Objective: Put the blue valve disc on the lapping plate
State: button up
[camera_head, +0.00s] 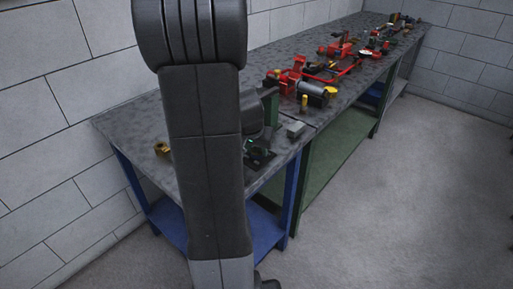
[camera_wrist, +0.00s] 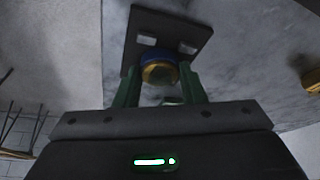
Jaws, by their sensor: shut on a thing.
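My gripper (camera_wrist: 160,84) is shut on the blue valve disc (camera_wrist: 157,56), which shows a blue rim and a gold-coloured body between the green fingers in the wrist view. A dark square plate (camera_wrist: 137,20) with two pale patches lies right behind the disc; it looks like the lapping plate. The disc overlaps the plate in this view, and I cannot tell whether they touch. In the head view the dark plate (camera_head: 261,158) lies near the bench's front corner. My arm hides much of the gripper there, and I cannot make out the disc.
The grey-topped workbench (camera_head: 130,121) runs back along the wall. A yellow ring-like part (camera_head: 162,149) lies left of my arm. A small grey block (camera_head: 296,130) sits near the front edge. Red parts (camera_head: 297,66) and a grey cylinder (camera_head: 318,88) stand farther back. The floor at right is clear.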

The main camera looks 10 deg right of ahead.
jog(key=shift+f, duration=0.15)
jog(key=o, duration=1.1)
jog(key=shift+r, duration=0.35)
jog(key=v, duration=1.1)
jog(key=shift+s+r+p, duration=0.2)
jog(key=shift+r+p, duration=0.15)
jog(key=shift+p, duration=0.1)
jog(key=shift+a, duration=0.1)
